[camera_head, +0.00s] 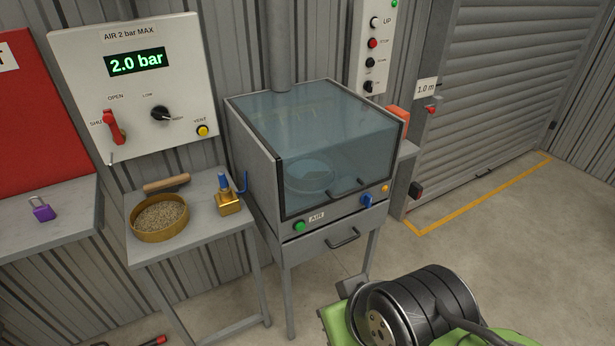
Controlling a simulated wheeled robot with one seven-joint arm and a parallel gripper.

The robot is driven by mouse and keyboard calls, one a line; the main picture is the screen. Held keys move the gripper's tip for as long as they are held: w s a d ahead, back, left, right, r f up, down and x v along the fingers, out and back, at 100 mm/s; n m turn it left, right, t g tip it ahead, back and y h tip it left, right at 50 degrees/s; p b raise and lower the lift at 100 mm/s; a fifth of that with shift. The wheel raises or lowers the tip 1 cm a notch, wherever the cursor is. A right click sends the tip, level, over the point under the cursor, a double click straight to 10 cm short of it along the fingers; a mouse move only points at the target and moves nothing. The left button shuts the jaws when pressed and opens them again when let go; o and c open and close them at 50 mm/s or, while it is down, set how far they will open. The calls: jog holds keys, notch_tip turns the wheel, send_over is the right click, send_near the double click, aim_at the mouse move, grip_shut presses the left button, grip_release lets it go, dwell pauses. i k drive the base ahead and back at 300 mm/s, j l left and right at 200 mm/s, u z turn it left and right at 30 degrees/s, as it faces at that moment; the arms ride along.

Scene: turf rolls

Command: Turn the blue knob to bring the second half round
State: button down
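The blue knob (367,201) sits on the lower front of a grey cabinet (262,178), towards its right side. The cabinet has a tinted clear hood (335,150), and a round, pale shape (311,177) shows dimly inside. I cannot tell from here which half of it faces which way. A green button (299,226) is at the left of the same front strip, and a small yellow-orange button (385,188) is right of the knob. The hood looks closed.
A white air panel (190,60) reads 2.0 bar. A side table (150,245) holds a gravel-filled pan (160,218), a brush (167,183) and a brass fitting (229,203). Floor (480,225) right of the cabinet is clear.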

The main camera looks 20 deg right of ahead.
aim_at(366, 199)
jog(key=l+u, duration=0.25)
jog(key=l, duration=0.15)
jog(key=k+l+u, duration=0.1)
jog(key=l+u, duration=0.2)
jog(key=k+l+u, duration=0.1)
jog(key=l+u, duration=0.15)
jog(key=l, duration=0.2)
